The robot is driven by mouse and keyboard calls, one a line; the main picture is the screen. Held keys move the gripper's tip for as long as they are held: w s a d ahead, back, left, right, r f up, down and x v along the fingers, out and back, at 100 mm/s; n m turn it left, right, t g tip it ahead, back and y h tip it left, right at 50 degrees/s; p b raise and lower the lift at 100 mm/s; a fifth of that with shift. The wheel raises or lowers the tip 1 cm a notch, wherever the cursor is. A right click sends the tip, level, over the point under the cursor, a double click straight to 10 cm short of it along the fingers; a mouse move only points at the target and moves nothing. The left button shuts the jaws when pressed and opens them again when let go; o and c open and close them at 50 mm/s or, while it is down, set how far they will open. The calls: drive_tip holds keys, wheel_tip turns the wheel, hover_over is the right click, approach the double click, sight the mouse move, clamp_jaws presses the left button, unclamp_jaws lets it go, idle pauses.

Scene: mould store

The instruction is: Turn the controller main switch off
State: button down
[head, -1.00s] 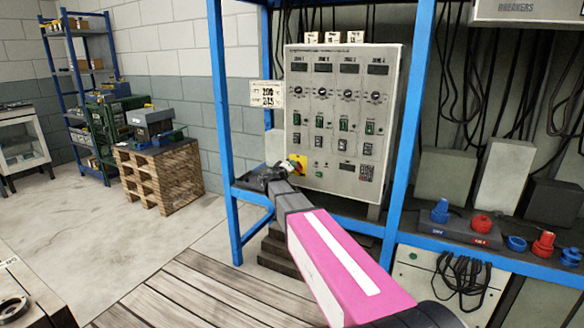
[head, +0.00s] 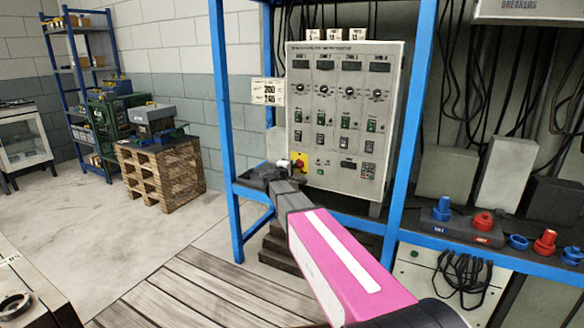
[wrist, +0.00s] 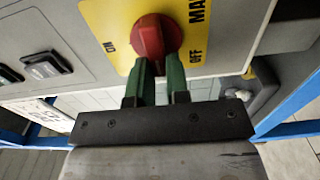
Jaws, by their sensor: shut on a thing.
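The controller (head: 343,120) is a light grey panel with displays, dials and switches. Its main switch is a red rotary knob (wrist: 157,38) on a yellow plate (wrist: 112,15), with ON at its left and OFF at its lower right in the wrist view. In the head view the yellow plate (head: 300,158) is at the panel's lower left. My gripper (wrist: 159,68) has its two green fingers shut on the red knob. In the head view my dark gripper (head: 268,174) reaches the panel's lower left corner. I cannot tell exactly which mark the knob points to.
Blue rack posts (head: 223,130) stand on both sides of the panel. A blue shelf beam (head: 480,255) at right carries blue and red connectors (head: 482,221). A wooden pallet stack (head: 160,175) stands at left. The floor (head: 110,245) between is clear.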

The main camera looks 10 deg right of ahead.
idle(0.4)
drive_tip(key=c, duration=1.1)
unclamp_jaws()
drive_tip(key=v, duration=1.1)
